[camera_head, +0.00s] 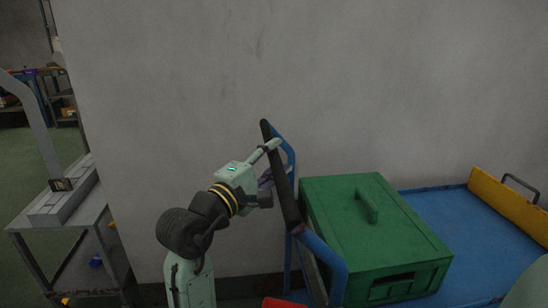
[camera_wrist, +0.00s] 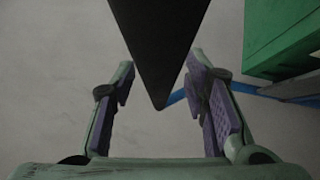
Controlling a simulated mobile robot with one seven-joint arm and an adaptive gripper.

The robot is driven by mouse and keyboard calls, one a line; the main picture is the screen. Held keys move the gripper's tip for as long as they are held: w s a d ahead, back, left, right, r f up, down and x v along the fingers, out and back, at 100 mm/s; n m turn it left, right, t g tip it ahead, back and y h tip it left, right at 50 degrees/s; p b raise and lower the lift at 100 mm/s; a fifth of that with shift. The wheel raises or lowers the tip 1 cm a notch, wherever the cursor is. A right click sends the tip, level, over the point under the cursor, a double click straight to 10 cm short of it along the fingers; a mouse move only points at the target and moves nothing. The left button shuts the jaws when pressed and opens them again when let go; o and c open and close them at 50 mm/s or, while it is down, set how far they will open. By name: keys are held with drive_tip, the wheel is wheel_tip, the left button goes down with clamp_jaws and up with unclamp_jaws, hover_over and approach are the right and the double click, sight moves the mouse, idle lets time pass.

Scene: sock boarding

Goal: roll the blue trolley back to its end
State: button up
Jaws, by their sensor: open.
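The blue trolley (camera_head: 438,216) stands to the right in the head view, along the grey wall. Its push handle is a blue tube frame with a black grip bar (camera_head: 284,182) at the trolley's left end. My gripper (camera_head: 272,172) is at the far part of this bar. In the wrist view my gripper (camera_wrist: 165,105) is open, its purple-padded fingers apart on either side of the black bar (camera_wrist: 158,45). Neither pad visibly touches the bar. A blue tube (camera_wrist: 176,97) shows behind the right finger.
A green lidded box (camera_head: 375,235) sits on the trolley deck, close to the handle. A yellow end board (camera_head: 510,205) with a dark handle is at the trolley's right. The wall (camera_head: 330,80) is close behind. A grey table (camera_head: 60,215) stands at left.

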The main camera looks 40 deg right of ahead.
drive_tip(key=shift+c, duration=0.5)
clamp_jaws()
idle(0.7)
